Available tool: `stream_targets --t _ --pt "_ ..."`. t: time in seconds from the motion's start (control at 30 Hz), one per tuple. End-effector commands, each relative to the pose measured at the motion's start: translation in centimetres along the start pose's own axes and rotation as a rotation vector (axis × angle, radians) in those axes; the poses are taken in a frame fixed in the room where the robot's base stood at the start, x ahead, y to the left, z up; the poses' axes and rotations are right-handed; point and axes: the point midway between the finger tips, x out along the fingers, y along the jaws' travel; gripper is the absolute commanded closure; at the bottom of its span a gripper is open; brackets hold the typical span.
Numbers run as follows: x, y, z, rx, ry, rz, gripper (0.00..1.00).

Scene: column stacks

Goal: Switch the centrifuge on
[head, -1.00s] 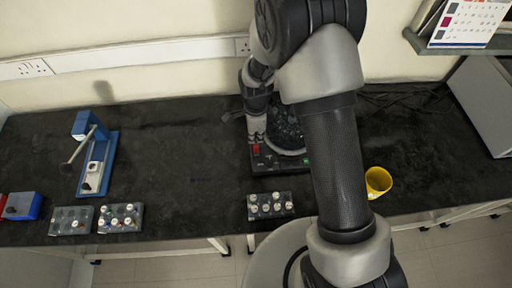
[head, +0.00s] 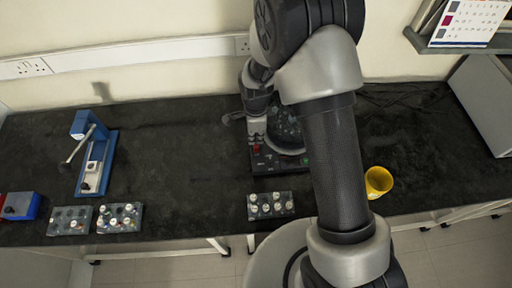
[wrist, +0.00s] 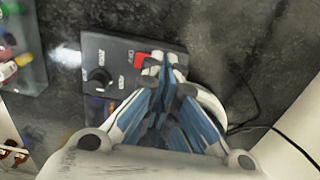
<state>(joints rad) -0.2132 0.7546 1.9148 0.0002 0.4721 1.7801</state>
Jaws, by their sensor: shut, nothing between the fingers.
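The centrifuge (head: 266,164) is a dark box with a round top, at the middle of the bench in the head view and partly behind my arm. Its red switch (head: 256,149) is at the left of the front panel. In the wrist view the red switch (wrist: 140,61) shows on the dark panel (wrist: 112,50), beside a black knob (wrist: 98,80). My gripper (wrist: 168,66) is shut and empty, its tips just right of the red switch. I cannot tell whether they touch it. In the head view my gripper (head: 257,128) is just above the switch.
A tube rack (head: 271,206) stands in front of the centrifuge, and a yellow cup (head: 378,182) to its right. A blue stand (head: 98,165) and more racks (head: 119,218) are at the left. A cable (wrist: 252,126) lies beside the centrifuge. The bench between is clear.

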Motion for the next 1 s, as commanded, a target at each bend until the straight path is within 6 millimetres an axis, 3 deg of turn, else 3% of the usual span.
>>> stream_targets --t 1.0 --pt "1.5 0.0 0.0 0.000 0.000 0.001 1.00"
